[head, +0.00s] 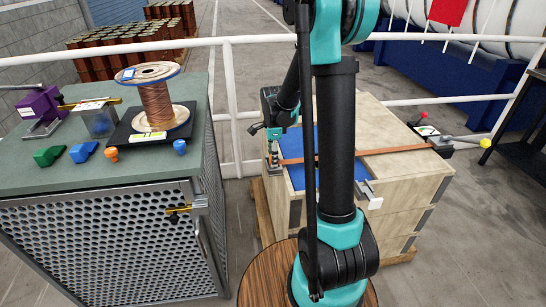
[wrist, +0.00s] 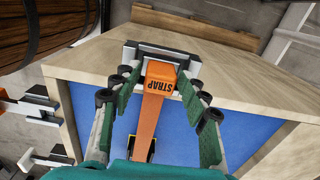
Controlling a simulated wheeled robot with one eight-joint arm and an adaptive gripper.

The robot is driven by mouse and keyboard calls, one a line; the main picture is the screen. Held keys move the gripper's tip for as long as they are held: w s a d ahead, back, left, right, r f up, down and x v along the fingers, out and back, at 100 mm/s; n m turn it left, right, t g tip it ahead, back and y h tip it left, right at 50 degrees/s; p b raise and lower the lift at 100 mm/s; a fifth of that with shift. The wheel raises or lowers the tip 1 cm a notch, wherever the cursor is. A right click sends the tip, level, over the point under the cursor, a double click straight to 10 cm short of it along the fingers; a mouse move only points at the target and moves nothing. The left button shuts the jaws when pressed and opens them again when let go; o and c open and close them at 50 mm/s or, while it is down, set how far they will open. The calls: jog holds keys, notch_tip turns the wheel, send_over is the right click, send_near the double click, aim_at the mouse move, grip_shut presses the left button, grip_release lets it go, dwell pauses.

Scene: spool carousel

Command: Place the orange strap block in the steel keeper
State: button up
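The orange strap block (wrist: 160,76), labelled STRAP, is at the end of the orange strap. Its far end lies between the arms of the steel keeper (wrist: 130,51) on the crate's edge; I cannot tell how deep it sits. My gripper (wrist: 159,85) is around the block, with a green-padded finger on each side. Narrow gaps show between pads and block, so it looks open. In the head view my gripper (head: 273,146) is low over the crate's left edge and hides most of the block and keeper. The orange strap (head: 350,155) runs right across the crate top.
The wooden crate (head: 415,178) has a blue panel (head: 297,175) on top and a yellow-handled clamp (head: 462,142) at its right corner. A green-topped bench (head: 60,188) at left holds a copper spool (head: 155,103) and small coloured blocks. White railings stand behind.

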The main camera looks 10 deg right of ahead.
jog(key=shift+r, duration=0.15)
notch_tip(320, 180, up, 12)
jog(key=s+d+f+n+t, duration=0.2)
jog(key=s+f+n, duration=0.3)
jog(key=s+n, duration=0.4)
jog(key=s+d+f+n+t, duration=0.2)
jog(key=s+f+n, duration=0.3)
jog(key=s+n, duration=0.4)
jog(key=shift+s, duration=2.05)
